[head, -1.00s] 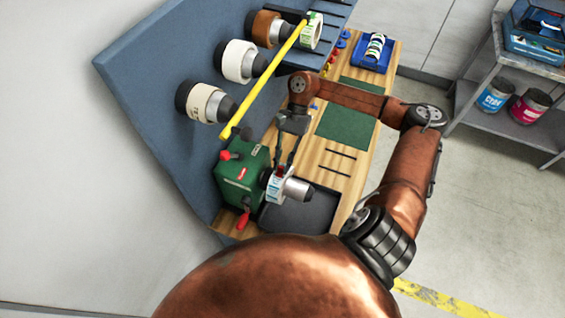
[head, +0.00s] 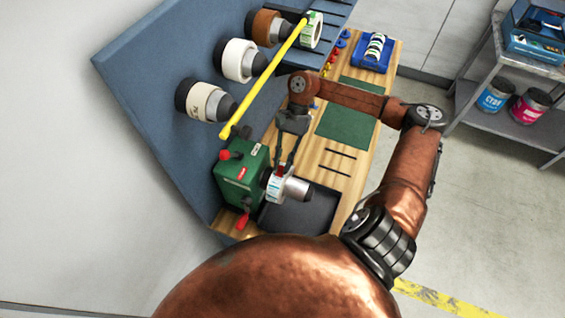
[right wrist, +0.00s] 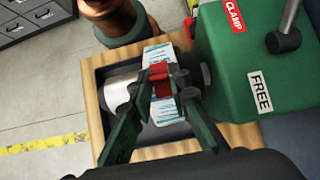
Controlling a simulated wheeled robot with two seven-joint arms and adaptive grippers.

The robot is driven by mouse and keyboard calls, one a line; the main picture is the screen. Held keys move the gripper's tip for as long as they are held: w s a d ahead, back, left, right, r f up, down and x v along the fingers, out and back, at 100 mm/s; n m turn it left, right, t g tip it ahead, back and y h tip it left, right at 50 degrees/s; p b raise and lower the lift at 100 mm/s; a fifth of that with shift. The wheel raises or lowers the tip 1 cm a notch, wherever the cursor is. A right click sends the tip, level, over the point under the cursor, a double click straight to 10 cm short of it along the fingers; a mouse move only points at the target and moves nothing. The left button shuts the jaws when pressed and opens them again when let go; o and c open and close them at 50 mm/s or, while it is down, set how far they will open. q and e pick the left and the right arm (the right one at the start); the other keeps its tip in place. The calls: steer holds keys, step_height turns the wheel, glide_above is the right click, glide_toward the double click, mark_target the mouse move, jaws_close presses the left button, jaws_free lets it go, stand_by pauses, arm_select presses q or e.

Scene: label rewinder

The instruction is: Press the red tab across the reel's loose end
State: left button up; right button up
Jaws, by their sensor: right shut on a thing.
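The reel (head: 278,187), white with a blue-green printed pattern, sits on the silver-ended spindle of the green rewinder (head: 238,178). It also shows in the right wrist view (right wrist: 166,112). My right gripper (head: 282,168) is over the reel's upper rim, with its fingertips shut on a small red tab (right wrist: 160,82). In the right wrist view the tab lies against the reel's printed face, or very close to it; I cannot tell whether it touches. The reel's loose end cannot be made out. My left gripper is not in view.
A yellow bar (head: 262,80) slants above the bench, near wall spindles with rolls (head: 240,60). A dark tray (head: 312,208) lies under the reel. A blue bin (head: 373,53) stands at the far end. The green mat (head: 340,125) is partly clear.

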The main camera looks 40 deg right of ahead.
steer(key=shift+f, duration=0.1)
steer(key=o, duration=0.8)
steer(key=v, duration=1.2)
